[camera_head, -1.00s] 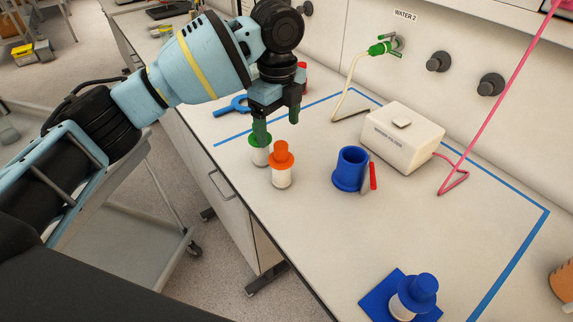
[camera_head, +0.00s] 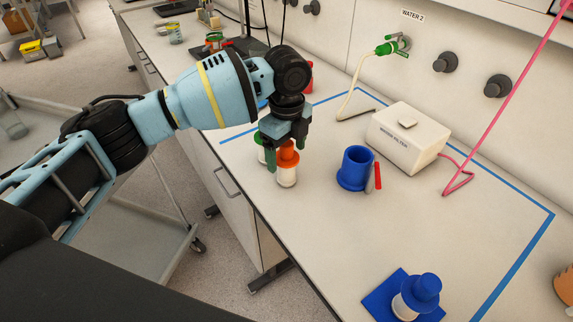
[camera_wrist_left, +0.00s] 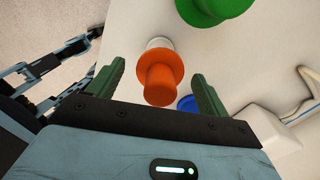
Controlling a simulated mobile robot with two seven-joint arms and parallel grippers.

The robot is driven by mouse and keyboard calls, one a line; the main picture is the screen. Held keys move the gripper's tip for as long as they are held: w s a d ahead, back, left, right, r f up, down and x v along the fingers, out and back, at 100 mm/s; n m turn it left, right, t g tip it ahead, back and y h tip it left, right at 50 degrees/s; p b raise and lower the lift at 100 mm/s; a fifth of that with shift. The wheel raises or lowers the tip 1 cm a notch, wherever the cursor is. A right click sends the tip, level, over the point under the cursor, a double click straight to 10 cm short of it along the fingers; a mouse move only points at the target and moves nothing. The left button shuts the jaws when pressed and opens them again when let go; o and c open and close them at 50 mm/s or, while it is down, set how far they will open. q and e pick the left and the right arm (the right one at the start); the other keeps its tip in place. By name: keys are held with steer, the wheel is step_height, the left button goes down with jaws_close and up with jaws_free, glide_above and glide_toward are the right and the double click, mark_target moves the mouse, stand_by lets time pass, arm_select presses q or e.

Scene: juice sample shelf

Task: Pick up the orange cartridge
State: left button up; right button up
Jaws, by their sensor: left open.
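The orange cartridge (camera_head: 287,172) has an orange top with a flange and a white lower body, and stands upright on the bench. My left gripper (camera_head: 286,158) is open above it, its fingers reaching down around the orange top and partly covering it. In the left wrist view the orange cartridge (camera_wrist_left: 160,78) lies between the two green fingers of my left gripper (camera_wrist_left: 160,88), with a gap on each side. A green-topped cartridge (camera_head: 260,148) stands just behind and left, partly hidden by the gripper; its green top (camera_wrist_left: 215,8) also shows in the wrist view. My right gripper is not in view.
A blue cup (camera_head: 354,168) with a red-handled tool (camera_head: 378,177) beside it stands to the right. Behind is a white water filter box (camera_head: 407,138). A blue-topped cartridge (camera_head: 421,292) stands on a blue pad in front. The bench between them is clear.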

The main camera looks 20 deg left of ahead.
arm_select(q)
steer(key=c, duration=1.4)
steer(key=shift+c, duration=0.2)
steer(key=shift+r, duration=0.15)
